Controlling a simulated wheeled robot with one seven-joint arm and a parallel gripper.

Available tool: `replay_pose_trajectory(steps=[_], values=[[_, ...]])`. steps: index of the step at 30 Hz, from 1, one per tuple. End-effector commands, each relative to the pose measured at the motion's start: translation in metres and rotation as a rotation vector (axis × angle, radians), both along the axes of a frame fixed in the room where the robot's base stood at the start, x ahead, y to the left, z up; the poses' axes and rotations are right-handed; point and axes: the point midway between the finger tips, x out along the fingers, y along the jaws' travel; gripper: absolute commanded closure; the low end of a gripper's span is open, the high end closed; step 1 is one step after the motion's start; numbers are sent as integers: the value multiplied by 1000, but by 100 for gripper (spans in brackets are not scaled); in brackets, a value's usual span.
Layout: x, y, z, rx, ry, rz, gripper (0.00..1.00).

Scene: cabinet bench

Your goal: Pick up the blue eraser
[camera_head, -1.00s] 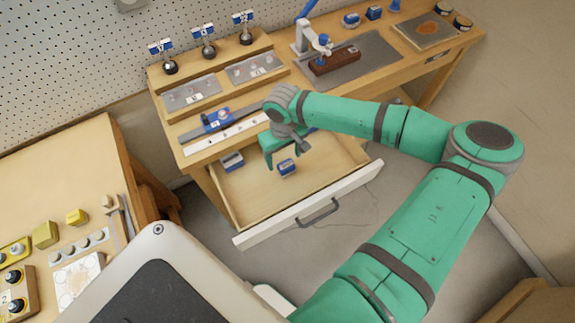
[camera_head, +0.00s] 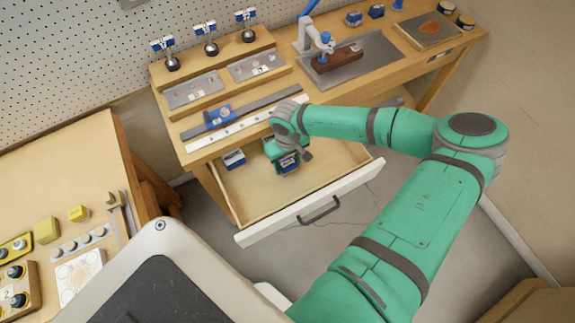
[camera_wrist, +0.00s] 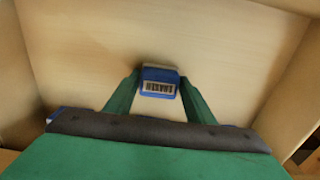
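The blue eraser (camera_wrist: 160,81), blue with a white label and black lettering, lies in the open drawer (camera_head: 240,205). In the head view it shows just below my gripper (camera_head: 287,158), partly hidden by it. In the wrist view my gripper's (camera_wrist: 159,84) two green fingers stand on either side of the eraser. The fingers look open, with a small gap at the left; whether the right finger touches is hard to tell.
A second blue-and-white block (camera_head: 234,158) lies at the drawer's back left. The drawer's white front (camera_head: 270,222) and wooden side walls surround my gripper. The bench top (camera_head: 190,133) overhangs the drawer's rear. The drawer floor is otherwise mostly clear.

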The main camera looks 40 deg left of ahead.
Motion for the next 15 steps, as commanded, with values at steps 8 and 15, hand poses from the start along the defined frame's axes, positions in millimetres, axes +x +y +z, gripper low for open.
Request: replay_pose_trajectory(steps=[8, 15], values=[[0, 0, 0, 0, 0, 0, 78], [0, 1, 4, 0, 0, 1, 78]])
